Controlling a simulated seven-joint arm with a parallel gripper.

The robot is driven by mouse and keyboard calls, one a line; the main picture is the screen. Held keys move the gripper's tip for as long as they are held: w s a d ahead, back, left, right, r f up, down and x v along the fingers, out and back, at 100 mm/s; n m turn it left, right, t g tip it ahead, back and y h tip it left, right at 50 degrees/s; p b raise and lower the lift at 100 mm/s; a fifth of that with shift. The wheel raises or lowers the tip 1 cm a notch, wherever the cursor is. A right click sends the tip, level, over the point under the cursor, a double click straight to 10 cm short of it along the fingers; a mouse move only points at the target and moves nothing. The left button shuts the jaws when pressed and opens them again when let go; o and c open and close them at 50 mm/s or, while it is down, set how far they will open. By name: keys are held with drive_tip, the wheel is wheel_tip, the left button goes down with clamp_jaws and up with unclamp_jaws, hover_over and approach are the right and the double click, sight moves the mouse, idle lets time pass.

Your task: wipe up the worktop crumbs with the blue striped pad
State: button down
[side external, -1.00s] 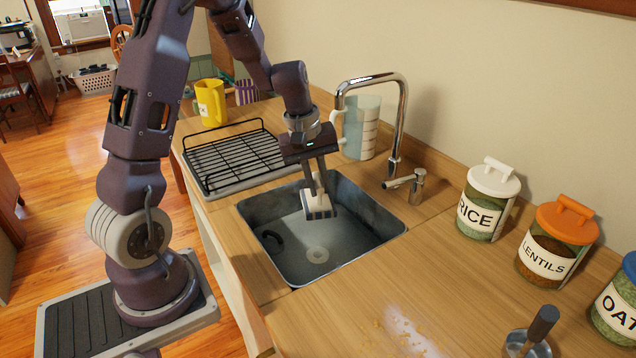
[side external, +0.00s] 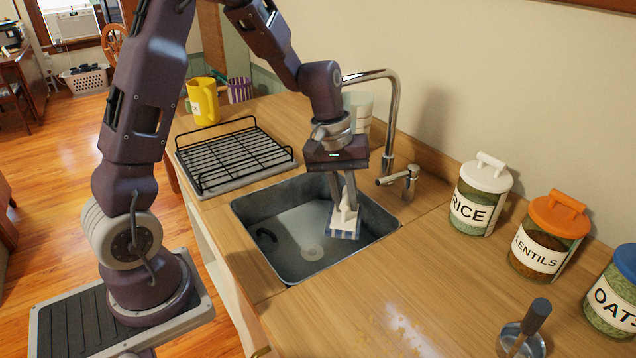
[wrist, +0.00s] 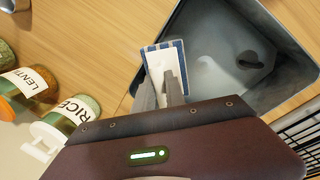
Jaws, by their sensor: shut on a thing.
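The blue striped pad (side external: 343,224) has a pale body with blue stripes and a white grip on top. My gripper (side external: 344,205) is shut on that grip and holds the pad over the right part of the sink. The pad (wrist: 153,47) also shows in the wrist view, between the fingers of my gripper (wrist: 167,90), near the sink's edge. The worktop (side external: 330,315) is light wood. Crumbs (side external: 405,333) show as a pale tan scatter on it, front right of the sink. The pad is apart from the crumbs.
The grey sink (side external: 285,262) has a tall curved tap (side external: 392,120) behind it. A black dish rack (side external: 232,160) stands left. Jars of rice (side external: 478,200), lentils (side external: 546,240) and oats (side external: 615,300) line the right wall.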

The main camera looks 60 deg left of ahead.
drive_tip(key=s+d+r+m+g, duration=0.1)
drive_tip(key=s+d+m, duration=0.35)
drive_tip(key=d, duration=0.45)
drive_tip(key=s+d+r+m+g, duration=0.1)
drive_tip(key=s+d+m, duration=0.35)
drive_tip(key=d, duration=0.45)
drive_tip(key=s+d+r+m, duration=0.1)
drive_tip(key=s+d+m, duration=0.35)
drive_tip(key=d, duration=0.55)
drive_tip(key=f, duration=0.7)
drive_tip(key=shift+w+a+f, duration=0.15)
drive_tip(key=shift+a+f, duration=0.05)
drive_tip(key=shift+a, duration=0.1)
drive_tip(key=w, duration=1.3)
drive_tip(key=a, duration=0.4)
drive_tip(key=shift+a, duration=0.3)
drive_tip(key=s, duration=1.3)
drive_tip(key=shift+d, duration=0.15)
drive_tip(key=a, duration=0.4)
drive_tip(key=shift+a, duration=0.3)
drive_tip(key=w, duration=1.3)
wheel_tip(320, 180, up, 8)
